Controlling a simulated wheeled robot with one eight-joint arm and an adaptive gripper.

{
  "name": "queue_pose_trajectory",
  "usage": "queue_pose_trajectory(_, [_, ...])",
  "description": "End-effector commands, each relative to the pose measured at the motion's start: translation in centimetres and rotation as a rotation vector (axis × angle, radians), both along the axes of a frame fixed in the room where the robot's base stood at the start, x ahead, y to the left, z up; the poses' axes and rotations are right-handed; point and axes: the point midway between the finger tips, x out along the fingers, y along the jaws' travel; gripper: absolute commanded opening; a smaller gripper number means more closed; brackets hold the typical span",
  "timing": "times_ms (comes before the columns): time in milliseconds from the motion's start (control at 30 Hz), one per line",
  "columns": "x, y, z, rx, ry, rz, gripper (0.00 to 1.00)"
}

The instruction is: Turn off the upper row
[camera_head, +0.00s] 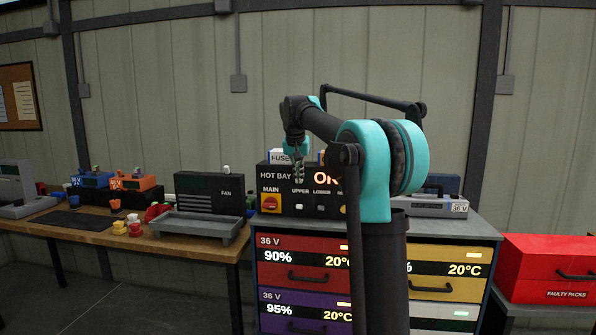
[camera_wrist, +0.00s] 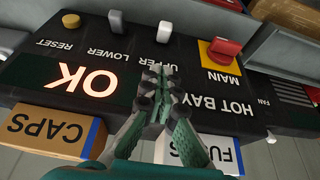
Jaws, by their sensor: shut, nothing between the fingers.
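The black HOT BAY panel (camera_head: 282,182) stands on the drawer cabinet, and its face also shows upside down in the wrist view (camera_wrist: 215,90). In the head view my gripper (camera_head: 299,178) hangs above that switch. I cannot tell whether they touch.
An OK display (camera_wrist: 85,80) is lit on the panel, with a yellow RESET button (camera_wrist: 70,48) nearby. A CAPS box (camera_wrist: 50,130) and a FUSES box (camera_wrist: 200,140) stand on the panel top. A workbench (camera_head: 165,245) is left, a red FAULTY PACKS box (camera_head: 548,265) right.

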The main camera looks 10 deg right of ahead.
Motion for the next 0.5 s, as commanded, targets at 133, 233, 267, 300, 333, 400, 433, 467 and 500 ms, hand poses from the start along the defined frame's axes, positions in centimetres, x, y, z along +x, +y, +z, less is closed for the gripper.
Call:
queue_pose_trajectory(133, [1.2,-0.4,-2.8,0.0,0.0,-0.001,0.0])
queue_pose_trajectory(233, [1.6,-0.5,-4.4,0.0,0.0,-0.001,0.0])
queue_pose_trajectory(267, [1.3,-0.4,-4.9,0.0,0.0,0.0,0.0])
queue_pose_trajectory(300, [1.0,-0.3,-5.4,0.0,0.0,0.0,0.0])
queue_pose_trajectory(333, [0.9,-0.3,-5.8,0.0,0.0,0.0,0.0])
queue_pose_trajectory(400, [0.6,-0.2,-6.5,0.0,0.0,0.0,0.0])
queue_pose_trajectory(433, [0.5,-0.2,-6.8,0.0,0.0,0.0,0.0])
queue_pose_trajectory(467, [0.4,-0.1,-7.0,0.0,0.0,0.0,0.0])
queue_pose_trajectory(500, [0.3,-0.1,-7.2,0.0,0.0,0.0,0.0])
